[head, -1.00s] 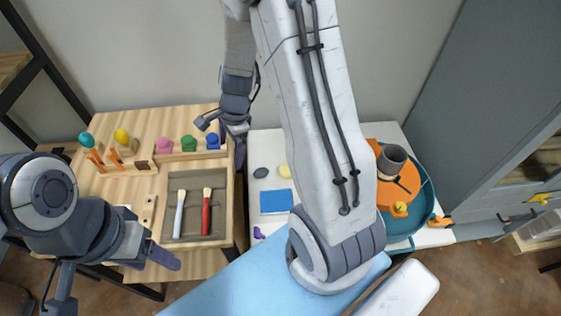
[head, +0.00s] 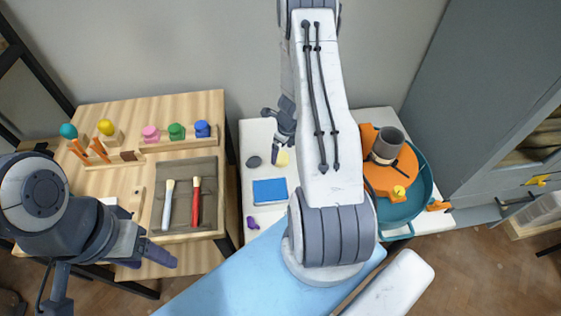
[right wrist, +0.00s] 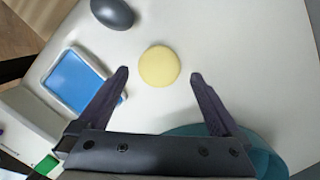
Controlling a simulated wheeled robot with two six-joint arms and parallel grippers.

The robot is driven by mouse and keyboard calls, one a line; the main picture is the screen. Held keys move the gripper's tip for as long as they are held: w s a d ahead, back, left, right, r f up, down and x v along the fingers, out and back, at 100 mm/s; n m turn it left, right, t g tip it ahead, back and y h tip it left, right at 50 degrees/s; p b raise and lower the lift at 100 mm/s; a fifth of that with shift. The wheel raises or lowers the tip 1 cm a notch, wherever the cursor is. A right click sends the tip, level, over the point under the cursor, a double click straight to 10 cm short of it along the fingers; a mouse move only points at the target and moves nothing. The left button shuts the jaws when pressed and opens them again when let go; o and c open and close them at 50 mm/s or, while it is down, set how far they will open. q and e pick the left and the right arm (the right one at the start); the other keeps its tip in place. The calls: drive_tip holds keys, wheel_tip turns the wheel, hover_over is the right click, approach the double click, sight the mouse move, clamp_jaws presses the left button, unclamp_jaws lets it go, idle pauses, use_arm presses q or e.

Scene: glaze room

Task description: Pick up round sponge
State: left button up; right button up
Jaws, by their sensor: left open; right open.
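The round sponge is a pale yellow disc lying flat on the white table. In the right wrist view the sponge (right wrist: 159,66) shows whole, ahead of and between the two fingertips. In the head view the sponge (head: 283,158) is partly hidden by my right gripper (head: 270,136). My right gripper (right wrist: 159,75) is open and empty, with a fingertip on either side of the sponge in the picture; I cannot tell its height above the table. My left gripper (head: 109,286) is open and empty at the lower left, in front of the wooden table.
A dark grey oval (head: 254,162) and a blue pad in a tray (head: 270,191) lie near the sponge. A teal basin (head: 424,185) with an orange disc (head: 377,178) stands to the right. The wooden table (head: 121,183) with brushes is to the left.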

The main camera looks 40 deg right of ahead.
sight(281, 156)
drive_tip(key=f, duration=0.2)
drive_tip(key=f+b, duration=0.1)
drive_tip(key=shift+w+a+f, duration=0.1)
drive_tip(key=shift+w+f, duration=0.2)
drive_tip(key=shift+c, duration=0.3)
drive_tip(key=c, duration=1.2)
wheel_tip(281, 156, up, 5)
drive_tip(key=p, duration=0.3)
drive_tip(key=shift+f, duration=0.1)
drive_tip(key=s+d+r, duration=0.2)
drive_tip(key=d, duration=0.1)
drive_tip(key=s+d+r+p, duration=0.1)
drive_tip(key=s+d+r, duration=0.1)
drive_tip(key=d, duration=0.1)
drive_tip(key=s+d+r+p, duration=0.1)
drive_tip(key=s+d+r, duration=0.1)
drive_tip(key=d, duration=0.2)
drive_tip(key=shift+r, duration=0.15)
